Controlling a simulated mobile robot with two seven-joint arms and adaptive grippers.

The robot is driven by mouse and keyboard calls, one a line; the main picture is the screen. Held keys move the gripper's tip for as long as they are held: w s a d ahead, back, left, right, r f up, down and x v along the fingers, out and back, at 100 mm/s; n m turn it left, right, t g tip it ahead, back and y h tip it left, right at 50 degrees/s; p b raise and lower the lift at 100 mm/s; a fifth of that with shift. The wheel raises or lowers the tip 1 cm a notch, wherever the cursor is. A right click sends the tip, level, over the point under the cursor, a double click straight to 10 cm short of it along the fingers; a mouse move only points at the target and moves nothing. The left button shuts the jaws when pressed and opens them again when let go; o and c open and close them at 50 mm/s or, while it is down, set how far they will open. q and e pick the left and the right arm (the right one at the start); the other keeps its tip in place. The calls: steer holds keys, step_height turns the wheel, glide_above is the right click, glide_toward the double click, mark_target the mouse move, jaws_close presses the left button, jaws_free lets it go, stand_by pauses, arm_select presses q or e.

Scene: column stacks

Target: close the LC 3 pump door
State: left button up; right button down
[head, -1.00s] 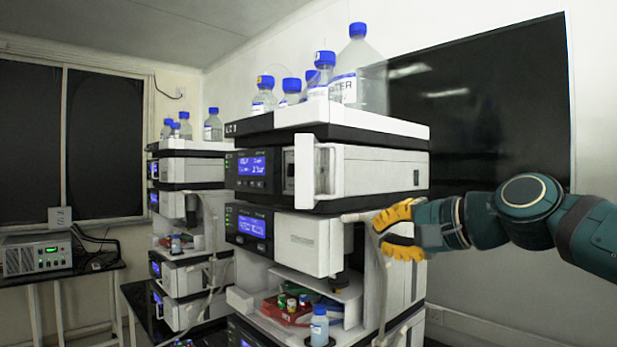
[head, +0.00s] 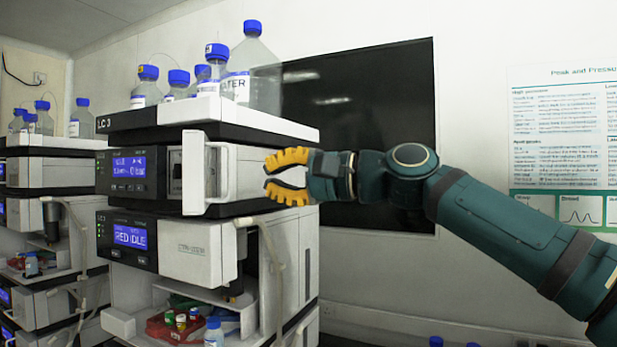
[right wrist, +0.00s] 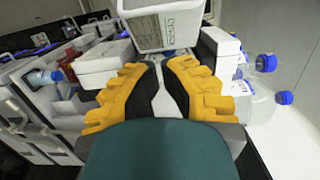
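The LC 3 stack (head: 250,113) stands left of centre in the head view. Its pump module (head: 125,172) has a lit blue display. The white pump door (head: 193,172) with its upright handle (head: 224,172) stands swung open, sticking out from the module front and baring a metallic recess (head: 175,172). My right gripper (head: 268,177) has yellow fingers spread apart, pointing left at door height. It is to the right of the handle, in front of the module's side, with a gap between. In the right wrist view the fingers (right wrist: 160,70) are also apart. My left gripper does not show.
Blue-capped bottles (head: 251,75) stand on the stack's top. Below the pump, a white module (head: 195,250) has a tube on its right and a tray (head: 175,328) of small vials beneath. Another stack (head: 45,175) stands at left. A dark wall panel (head: 375,140) is behind my arm.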

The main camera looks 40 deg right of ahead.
steer(key=shift+w+a, duration=0.25)
steer(key=shift+a, duration=0.4)
steer(key=shift+w+a, duration=0.2)
steer(key=shift+a, duration=0.5)
steer(key=shift+w+a, duration=0.25)
steer(key=shift+a, duration=0.4)
steer(key=shift+a, duration=0.1)
